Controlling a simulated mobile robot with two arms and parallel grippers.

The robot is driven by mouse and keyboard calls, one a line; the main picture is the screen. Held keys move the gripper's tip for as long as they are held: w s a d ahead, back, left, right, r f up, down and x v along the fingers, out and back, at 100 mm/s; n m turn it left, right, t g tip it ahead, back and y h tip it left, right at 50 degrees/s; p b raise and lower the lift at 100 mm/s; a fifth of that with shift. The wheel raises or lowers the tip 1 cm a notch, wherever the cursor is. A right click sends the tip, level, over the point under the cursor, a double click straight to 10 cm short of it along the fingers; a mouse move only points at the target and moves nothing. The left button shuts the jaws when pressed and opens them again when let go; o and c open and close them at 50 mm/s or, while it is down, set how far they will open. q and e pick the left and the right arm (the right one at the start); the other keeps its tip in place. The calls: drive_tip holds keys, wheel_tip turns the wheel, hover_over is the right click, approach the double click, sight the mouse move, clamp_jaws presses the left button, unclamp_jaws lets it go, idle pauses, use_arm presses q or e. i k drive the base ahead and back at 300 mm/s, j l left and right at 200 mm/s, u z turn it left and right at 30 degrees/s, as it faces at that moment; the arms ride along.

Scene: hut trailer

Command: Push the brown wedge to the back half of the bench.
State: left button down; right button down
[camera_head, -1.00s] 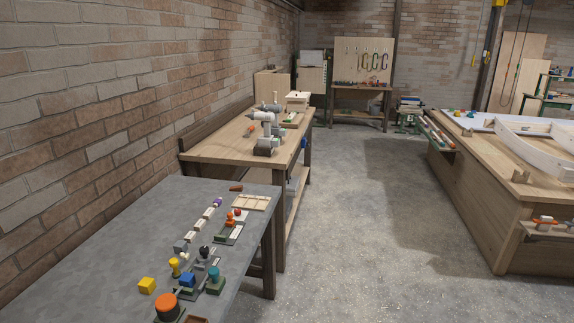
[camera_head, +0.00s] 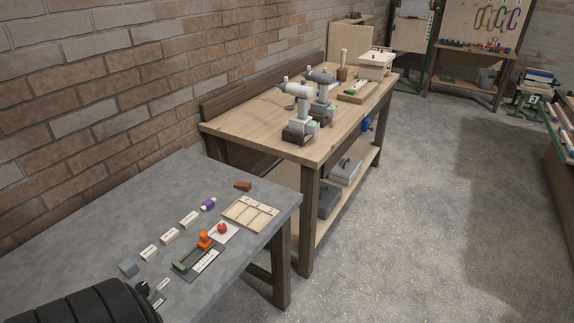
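A small brown block (camera_head: 243,186), which looks like the brown wedge, lies on the grey bench (camera_head: 130,205) near its far end. It is too small to make out its exact shape. It sits apart from the other things, beyond a light wooden compartment tray (camera_head: 238,206). Neither of my grippers shows. A black ribbed part, apparently my own arm, covers the near left corner of the bench.
On the grey bench are a purple-banded roll (camera_head: 208,204), several pale labelled blocks, a grey block (camera_head: 128,267), an orange piece (camera_head: 205,240) and a red ball (camera_head: 222,228). A wooden workbench (camera_head: 240,118) with two drills stands beyond. Open floor (camera_head: 410,220) lies to the right.

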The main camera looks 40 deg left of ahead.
sight(246, 187)
drive_tip(key=i+l+u, duration=0.1)
drive_tip(key=i+u, duration=0.35)
drive_tip(key=i+l+u, duration=0.3)
drive_tip(key=i+u, duration=0.15)
drive_tip(key=i+l+u, duration=0.45)
drive_tip(key=i+l, duration=0.05)
